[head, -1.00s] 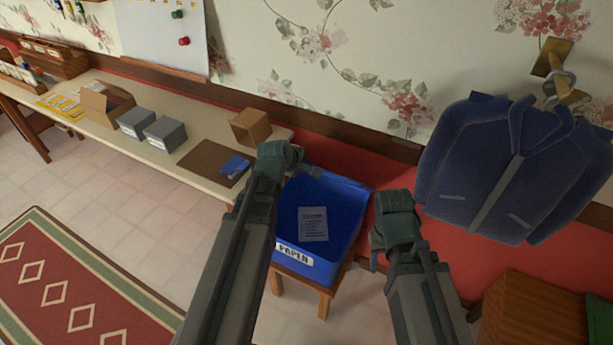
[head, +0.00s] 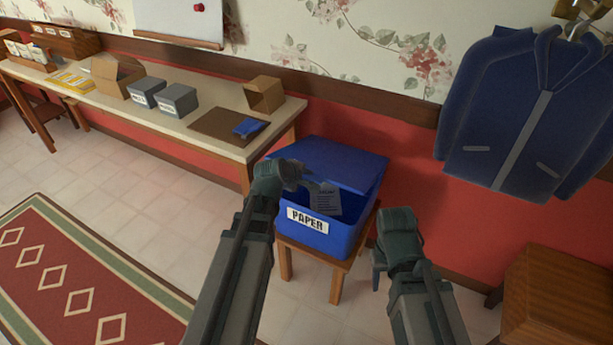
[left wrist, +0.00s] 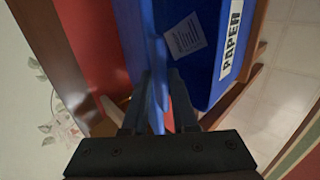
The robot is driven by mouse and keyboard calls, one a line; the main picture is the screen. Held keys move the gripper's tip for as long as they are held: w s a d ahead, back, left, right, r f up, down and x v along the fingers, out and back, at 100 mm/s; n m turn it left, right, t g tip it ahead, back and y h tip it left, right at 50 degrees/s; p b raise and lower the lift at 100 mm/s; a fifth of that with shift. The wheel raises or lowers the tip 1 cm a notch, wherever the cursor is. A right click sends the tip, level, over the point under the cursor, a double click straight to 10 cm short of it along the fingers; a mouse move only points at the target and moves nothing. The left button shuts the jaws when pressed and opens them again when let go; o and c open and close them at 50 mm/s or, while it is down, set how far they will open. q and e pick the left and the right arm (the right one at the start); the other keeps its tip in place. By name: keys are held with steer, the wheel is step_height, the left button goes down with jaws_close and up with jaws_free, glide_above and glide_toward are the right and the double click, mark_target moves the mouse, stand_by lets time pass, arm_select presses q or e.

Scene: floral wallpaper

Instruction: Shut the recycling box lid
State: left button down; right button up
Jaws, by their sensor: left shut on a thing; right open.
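The blue recycling box (head: 335,236) has a "PAPER" label on its front and stands on a small wooden stand. Its blue lid (head: 335,162) is tilted over the box, partly lowered, with a gap at the front. A printed sheet (head: 325,199) shows inside through the gap. My left gripper (head: 303,178) is shut on the lid at its left edge. In the left wrist view its fingers (left wrist: 160,108) pinch the thin blue lid edge, beside the open box. My right gripper (head: 378,256) is open and empty, to the right of the box and apart from it.
A long table (head: 190,125) to the left holds grey boxes (head: 178,99), cardboard boxes and a brown board with a blue item. A blue jacket (head: 515,115) hangs on the wall at right. A wooden cabinet (head: 562,295) stands lower right. The floor at left is clear around a rug (head: 75,285).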

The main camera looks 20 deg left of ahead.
arm_select(q)
steer(key=shift+s+f, duration=0.15)
steer(key=shift+f, duration=0.25)
arm_select(e)
steer(key=shift+f, duration=0.45)
arm_select(q)
steer(key=c, duration=0.9)
jaws_free()
steer(key=shift+r, duration=0.1)
arm_select(e)
steer(key=shift+r, duration=0.1)
